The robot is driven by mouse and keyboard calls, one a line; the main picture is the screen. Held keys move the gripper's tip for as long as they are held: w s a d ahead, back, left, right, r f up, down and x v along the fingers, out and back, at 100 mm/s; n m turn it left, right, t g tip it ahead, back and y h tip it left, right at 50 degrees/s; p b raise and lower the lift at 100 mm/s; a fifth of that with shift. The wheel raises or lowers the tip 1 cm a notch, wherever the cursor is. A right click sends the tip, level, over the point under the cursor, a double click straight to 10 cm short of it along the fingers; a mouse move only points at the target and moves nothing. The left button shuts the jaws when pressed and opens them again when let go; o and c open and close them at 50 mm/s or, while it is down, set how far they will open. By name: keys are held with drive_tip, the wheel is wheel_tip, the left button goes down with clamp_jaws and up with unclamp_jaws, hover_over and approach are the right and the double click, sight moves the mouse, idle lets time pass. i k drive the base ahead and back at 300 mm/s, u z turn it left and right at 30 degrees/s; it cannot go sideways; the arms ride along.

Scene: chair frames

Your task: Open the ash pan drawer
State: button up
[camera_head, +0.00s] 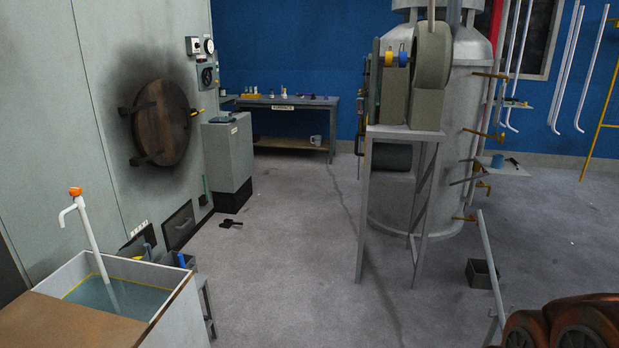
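The pale green furnace wall (120,60) stands at the left, with a round brown door (160,123) ringed by soot. Low on this wall, below the round door, is a dark rectangular front (179,226) with a small light handle mark; it looks like the ash pan drawer. It appears flush with the wall, so it looks shut. A second dark panel (140,238) sits nearer, partly hidden by the tank and items beside it. Rounded orange and black parts at the bottom right look like my arm; my gripper is not visible.
A water tank (185,300) with a white pipe stands front left, near the drawer. A grey cabinet (228,155) is just beyond it, with a small black object (231,223) on the floor. A metal stand (362,210) and large boiler are at right. The middle floor is clear.

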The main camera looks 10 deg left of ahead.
sight(183, 222)
drive_tip(key=i, duration=1.75)
drive_tip(key=u, duration=0.7)
drive_tip(key=i, duration=1.9)
drive_tip(key=u, duration=0.85)
drive_tip(key=i, duration=0.8)
drive_tip(key=u, duration=0.4)
drive_tip(key=i, duration=1.85)
drive_tip(key=u, duration=0.15)
